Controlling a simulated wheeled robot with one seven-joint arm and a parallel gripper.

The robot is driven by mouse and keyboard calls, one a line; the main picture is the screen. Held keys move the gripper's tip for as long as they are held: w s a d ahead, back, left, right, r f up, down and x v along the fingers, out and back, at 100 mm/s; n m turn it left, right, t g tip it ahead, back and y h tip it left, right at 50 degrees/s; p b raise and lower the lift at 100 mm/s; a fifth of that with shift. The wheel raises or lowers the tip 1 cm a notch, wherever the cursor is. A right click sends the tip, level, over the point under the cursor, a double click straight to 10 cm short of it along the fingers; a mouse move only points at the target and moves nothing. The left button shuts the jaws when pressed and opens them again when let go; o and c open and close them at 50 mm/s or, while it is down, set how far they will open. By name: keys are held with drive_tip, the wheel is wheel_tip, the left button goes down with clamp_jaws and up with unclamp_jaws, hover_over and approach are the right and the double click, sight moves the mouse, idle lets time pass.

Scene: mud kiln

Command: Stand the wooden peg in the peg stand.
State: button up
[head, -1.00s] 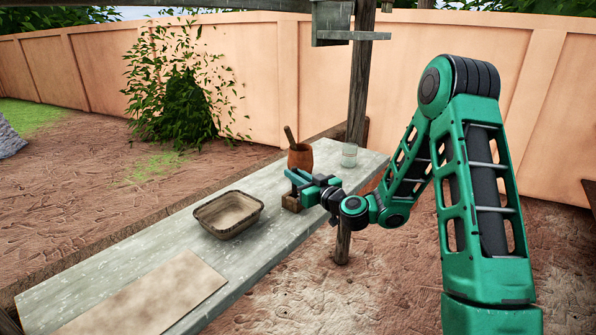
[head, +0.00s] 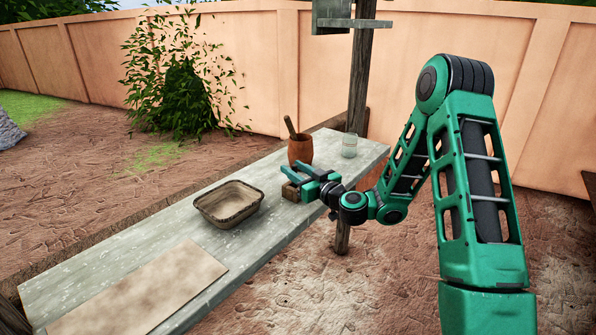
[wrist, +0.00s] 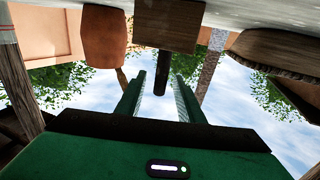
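The peg stand (head: 290,192) is a small brown block on the bench, partly behind my gripper in the head view. In the wrist view, where the scene is upside down, the stand (wrist: 168,22) is at the top centre. The dark wooden peg (wrist: 162,84) projects straight from the stand's upper face, upright and seemingly seated in it. My gripper (head: 297,170) is open just above the stand. In the wrist view its two fingers lie on either side of the peg, with gaps showing. I cannot make out the peg in the head view.
The grey bench (head: 130,262) carries a brown mortar with a pestle (head: 300,150) behind the stand and a glass jar (head: 349,145) to its right. A woven basket (head: 228,205) is to the left, and a flat tan board (head: 140,295) lies nearer. A wooden post (head: 357,85) rises behind.

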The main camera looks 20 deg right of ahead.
drive_tip(key=shift+s, duration=0.1)
drive_tip(key=v, duration=0.7)
drive_tip(key=shift+s+d, duration=0.1)
drive_tip(key=shift+d, duration=0.1)
drive_tip(key=shift+v, duration=1.55)
drive_tip(key=shift+a, duration=0.2)
